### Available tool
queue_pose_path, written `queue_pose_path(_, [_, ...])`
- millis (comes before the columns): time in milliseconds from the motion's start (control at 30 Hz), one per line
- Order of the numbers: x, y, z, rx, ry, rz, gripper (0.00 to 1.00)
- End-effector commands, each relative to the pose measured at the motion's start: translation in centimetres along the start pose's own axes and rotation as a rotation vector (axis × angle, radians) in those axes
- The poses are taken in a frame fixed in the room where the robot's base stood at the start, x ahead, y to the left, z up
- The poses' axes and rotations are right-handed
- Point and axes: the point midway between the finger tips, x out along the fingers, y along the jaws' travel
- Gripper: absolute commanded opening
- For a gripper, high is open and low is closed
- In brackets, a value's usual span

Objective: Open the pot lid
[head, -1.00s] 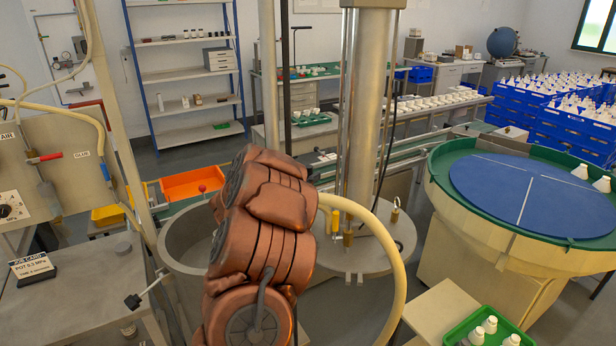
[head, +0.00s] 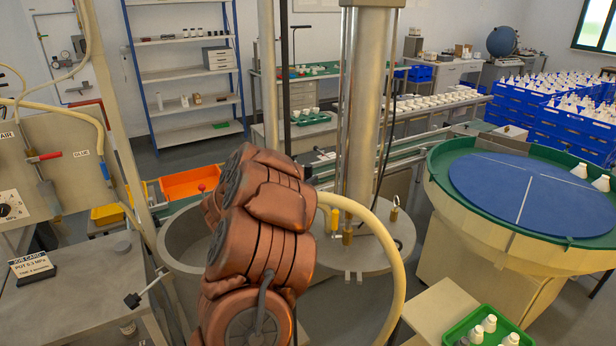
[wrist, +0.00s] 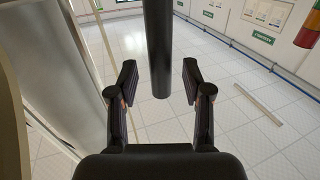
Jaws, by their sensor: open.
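The pot (head: 181,257) is a grey metal vessel at centre left in the head view, partly hidden behind my arm. Its round grey lid plate (head: 372,262) is to the right of the pot's mouth, with a tall metal column and fittings on it. The pot's rim is visible at the left, and the mouth there looks uncovered. My gripper (wrist: 158,88) shows in the wrist view with its two fingers apart. A dark round bar (wrist: 158,50) reaches down between the fingers, with gaps at both sides. My arm hides the gripper in the head view.
A pale hose (head: 400,250) loops in front of the lid. A green-rimmed turntable (head: 530,195) stands at right, near a green tray of bottles (head: 478,325). A bench with a job card (head: 32,266) is at left. An orange bin (head: 193,182) lies behind the pot.

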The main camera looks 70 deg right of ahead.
Motion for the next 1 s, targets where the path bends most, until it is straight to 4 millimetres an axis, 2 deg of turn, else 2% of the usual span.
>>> queue_pose_path(300, [-6.3, -0.2, -0.1, 0.003, 0.0, -0.005, 0.49])
queue_pose_path(500, [-8.7, -0.1, -0.1, 0.002, 0.002, -0.002, 0.49])
queue_pose_path(700, [-9.7, -0.1, 0.0, 0.0, 0.0, -0.002, 0.49])
queue_pose_path(1000, [-9.7, 0.0, 0.0, 0.0, 0.001, -0.001, 0.49])
